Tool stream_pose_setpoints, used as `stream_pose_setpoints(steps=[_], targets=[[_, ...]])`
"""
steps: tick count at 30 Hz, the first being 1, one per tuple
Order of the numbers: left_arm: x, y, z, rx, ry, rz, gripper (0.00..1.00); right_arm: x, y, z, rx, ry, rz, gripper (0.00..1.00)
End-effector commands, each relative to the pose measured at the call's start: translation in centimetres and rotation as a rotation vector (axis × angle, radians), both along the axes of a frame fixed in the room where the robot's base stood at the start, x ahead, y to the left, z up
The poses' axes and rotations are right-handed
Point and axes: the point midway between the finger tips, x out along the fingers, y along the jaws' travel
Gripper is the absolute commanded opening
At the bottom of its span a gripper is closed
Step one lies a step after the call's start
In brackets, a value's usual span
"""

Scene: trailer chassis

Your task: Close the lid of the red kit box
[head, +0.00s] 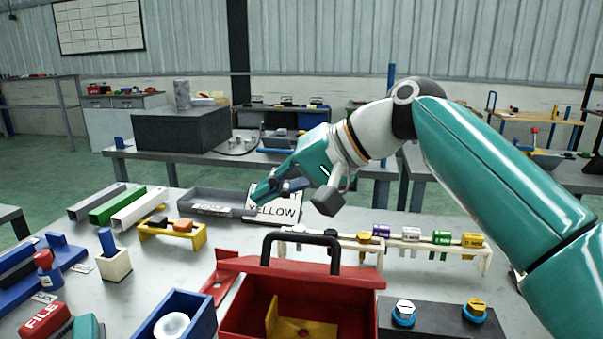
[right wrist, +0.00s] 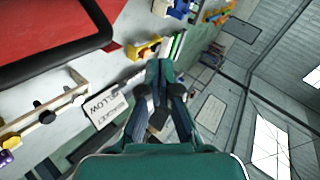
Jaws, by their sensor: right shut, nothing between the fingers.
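The red kit box (head: 366,318) stands at the front centre of the grey table in the head view. Its inside is in plain sight, with a yellow bracket (head: 305,329) in it. A red lid panel (head: 320,280) with a black handle (head: 335,258) rises at the box's back edge, seen nearly edge-on. My right gripper (head: 262,193) is shut and empty, above and behind the box, apart from the lid and near a white YELLOW sign (head: 273,209). Its closed fingers show in the right wrist view (right wrist: 160,75). My left gripper is out of view.
A white rack (head: 400,243) with several coloured pieces stands behind the box on the right. A dark block (head: 445,322) with two bolts is right of the box. A blue bin (head: 200,308) is close on its left. A yellow stand (head: 172,232) is farther left.

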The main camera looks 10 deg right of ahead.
Motion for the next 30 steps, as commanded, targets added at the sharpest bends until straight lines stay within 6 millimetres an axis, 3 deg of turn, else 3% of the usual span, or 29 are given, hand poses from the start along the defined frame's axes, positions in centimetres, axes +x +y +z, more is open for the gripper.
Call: stream_pose_setpoints(steps=[1,5,12,15,20,26,30], targets=[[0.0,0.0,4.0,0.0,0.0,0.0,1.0,-0.9,0.8,2.5,-0.085,0.036,-0.001,0.0],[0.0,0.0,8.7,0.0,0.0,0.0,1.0,-3.0,1.0,3.5,-0.323,0.132,-0.047,0.0],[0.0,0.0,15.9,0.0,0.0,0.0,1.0,-5.9,-1.2,7.8,-0.705,0.199,-0.229,0.0],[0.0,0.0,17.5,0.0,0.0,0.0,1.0,-6.5,-2.1,9.3,-0.801,0.195,-0.304,0.0],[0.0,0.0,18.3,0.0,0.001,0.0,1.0,-6.9,-2.9,10.3,-0.872,0.185,-0.373,0.0],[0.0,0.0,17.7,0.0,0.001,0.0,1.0,-6.4,-3.3,8.7,-0.883,0.186,-0.385,0.0],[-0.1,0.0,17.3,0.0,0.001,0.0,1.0,-5.6,-3.7,6.5,-0.883,0.186,-0.384,0.0]])
